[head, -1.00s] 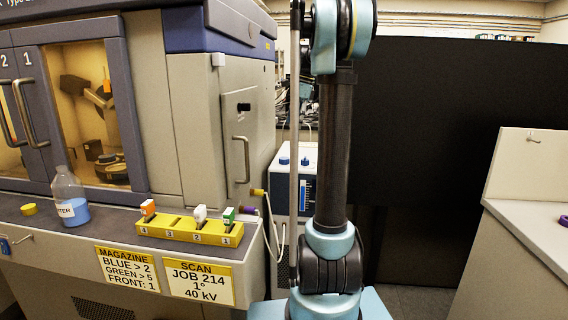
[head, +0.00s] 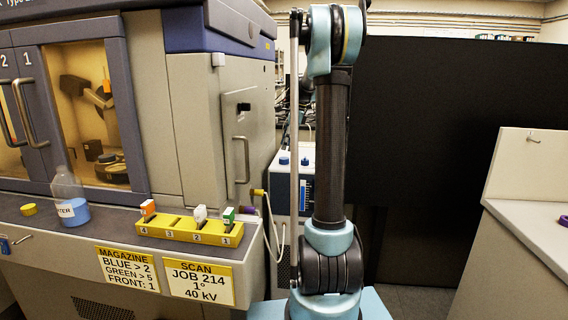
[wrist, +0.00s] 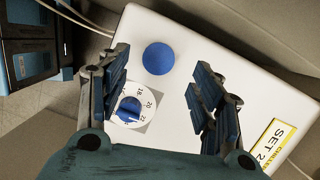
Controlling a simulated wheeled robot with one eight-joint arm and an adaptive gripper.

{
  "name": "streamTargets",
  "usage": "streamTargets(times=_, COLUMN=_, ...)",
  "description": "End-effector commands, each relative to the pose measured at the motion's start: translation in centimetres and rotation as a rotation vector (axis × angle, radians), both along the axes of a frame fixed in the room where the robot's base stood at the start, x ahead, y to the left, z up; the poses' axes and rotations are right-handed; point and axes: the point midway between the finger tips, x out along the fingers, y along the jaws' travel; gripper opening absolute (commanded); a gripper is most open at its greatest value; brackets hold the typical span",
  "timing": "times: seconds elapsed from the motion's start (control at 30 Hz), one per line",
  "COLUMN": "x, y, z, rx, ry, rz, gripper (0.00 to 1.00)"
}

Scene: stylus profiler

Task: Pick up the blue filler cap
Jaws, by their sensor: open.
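The blue filler cap (wrist: 158,58) is a plain round blue disc on the white top of the chiller (wrist: 200,100) in the wrist view. My gripper (wrist: 160,92) is open and empty above the chiller top. Its two fingers stand to the left and right, and the cap lies beyond the fingertips, between their lines, apart from both. In the head view the chiller (head: 287,179) stands behind my arm with two small blue pieces on top; which one is the cap is hard to tell. My gripper is out of the head view.
A blue dial knob (wrist: 129,108) with a numbered scale sits close to the cap, by the left finger. A yellow-edged label (wrist: 272,143) is at the right. In the head view a large cabinet (head: 240,130) stands left of the chiller and a black panel (head: 430,130) right.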

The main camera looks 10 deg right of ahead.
Motion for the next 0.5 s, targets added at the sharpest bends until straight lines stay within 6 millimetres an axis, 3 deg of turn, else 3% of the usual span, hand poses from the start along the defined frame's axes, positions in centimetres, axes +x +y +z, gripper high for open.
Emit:
streamTargets(times=0.27, x=0.1, y=0.4, z=-1.8, rx=0.0, ry=0.0, rz=0.0, gripper=0.6)
streamTargets(times=0.5, x=0.0, y=0.9, z=-5.0, rx=0.0, ry=0.0, rz=0.001, gripper=0.6)
